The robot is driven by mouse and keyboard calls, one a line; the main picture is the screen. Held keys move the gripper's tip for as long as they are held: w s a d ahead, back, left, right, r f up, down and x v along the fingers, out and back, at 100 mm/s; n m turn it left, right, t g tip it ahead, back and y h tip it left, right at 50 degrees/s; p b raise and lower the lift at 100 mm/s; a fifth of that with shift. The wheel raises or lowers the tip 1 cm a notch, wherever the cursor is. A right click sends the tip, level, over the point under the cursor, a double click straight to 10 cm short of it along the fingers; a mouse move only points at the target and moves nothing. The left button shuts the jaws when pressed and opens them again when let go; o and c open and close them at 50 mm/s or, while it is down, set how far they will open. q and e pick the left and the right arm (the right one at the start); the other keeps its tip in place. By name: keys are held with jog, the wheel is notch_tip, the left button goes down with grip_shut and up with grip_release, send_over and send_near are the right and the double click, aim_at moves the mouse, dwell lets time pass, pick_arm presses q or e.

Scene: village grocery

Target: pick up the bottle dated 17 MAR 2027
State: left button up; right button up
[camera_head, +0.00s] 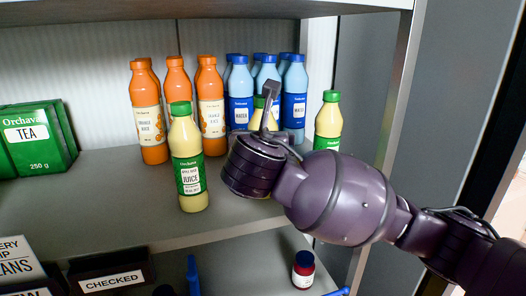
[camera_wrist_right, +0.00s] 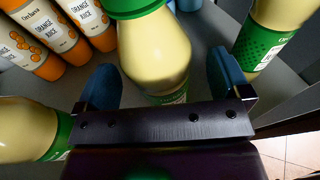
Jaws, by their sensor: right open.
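Three pale yellow juice bottles with green caps and labels stand on the shelf. The front-left bottle (camera_head: 188,165) shows its label; its date is too small to read. The middle bottle (camera_head: 258,117) is mostly hidden behind my right gripper (camera_head: 267,108). The right bottle (camera_head: 328,121) stands near the shelf's right end. In the right wrist view, my right gripper's (camera_wrist_right: 164,82) blue fingers are open on either side of the middle bottle (camera_wrist_right: 157,50), not visibly closed on it. The left bottle (camera_wrist_right: 28,130) and right bottle (camera_wrist_right: 266,35) lie outside the fingers. My left gripper is out of view.
Orange juice bottles (camera_head: 148,115) and blue water bottles (camera_head: 294,95) stand in rows behind. Green tea packs (camera_head: 35,138) are at left. A shelf upright (camera_head: 395,95) is at right. A lower shelf holds a dark jar (camera_head: 303,270) and a "CHECKED" bin (camera_head: 111,272).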

jog(key=shift+x, duration=1)
jog(key=c, duration=1.3)
